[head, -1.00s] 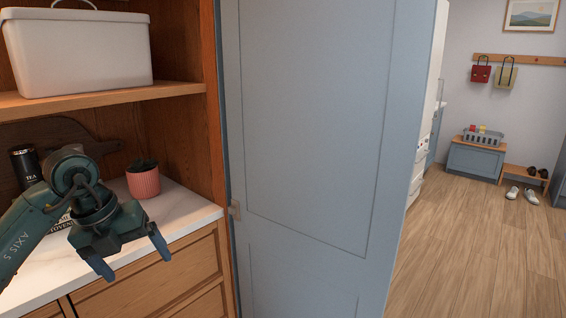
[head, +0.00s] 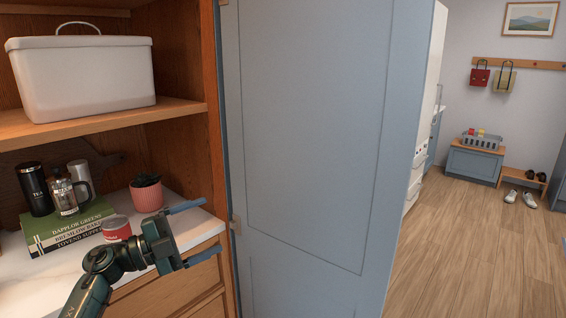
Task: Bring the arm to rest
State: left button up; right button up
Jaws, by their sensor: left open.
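My left arm comes in from the bottom left of the head view. Its gripper (head: 194,232) is open and empty, its two blue fingers apart and pointing right. It is in front of the counter's right end, left of the blue-grey door. My right gripper does not show.
The blue-grey door (head: 310,130) stands right of the cupboard. On the marble counter (head: 30,268) are a pink plant pot (head: 146,196), a red-and-white tin (head: 116,229), and books (head: 65,236) bearing a black canister (head: 35,188) and a glass press (head: 66,195). A white bin (head: 85,80) sits on the shelf.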

pick_arm(q)
jog(key=w+a+r+n+t+y, duration=0.3)
jog(key=w+a+r+n+t, duration=0.3)
jog(key=n+t, duration=0.25)
jog(key=w+a+f+n+y, duration=0.4)
jog(key=a+f+n+y, duration=0.5)
jog(key=a+n+y, duration=0.55)
jog(key=s+d+f+g+h, duration=0.1)
jog(key=s+d+f+g, duration=0.1)
jog(key=s+d+f, duration=0.65)
jog(key=s+d+f+g, duration=0.2)
jog(key=s+d+f, duration=0.3)
jog(key=f, duration=0.6)
jog(key=s+d+f+g, duration=0.1)
jog(key=s+d+f, duration=0.1)
jog(key=s, duration=0.6)
jog(key=s+d+f+g+h, duration=0.1)
jog(key=s+d+f, duration=0.2)
jog(key=s, duration=0.6)
jog(key=s+d+f+g+h, duration=0.1)
jog(key=s+d, duration=0.3)
jog(key=s, duration=0.5)
jog(key=shift+d+f+n, duration=0.3)
jog(key=shift+f, duration=0.55)
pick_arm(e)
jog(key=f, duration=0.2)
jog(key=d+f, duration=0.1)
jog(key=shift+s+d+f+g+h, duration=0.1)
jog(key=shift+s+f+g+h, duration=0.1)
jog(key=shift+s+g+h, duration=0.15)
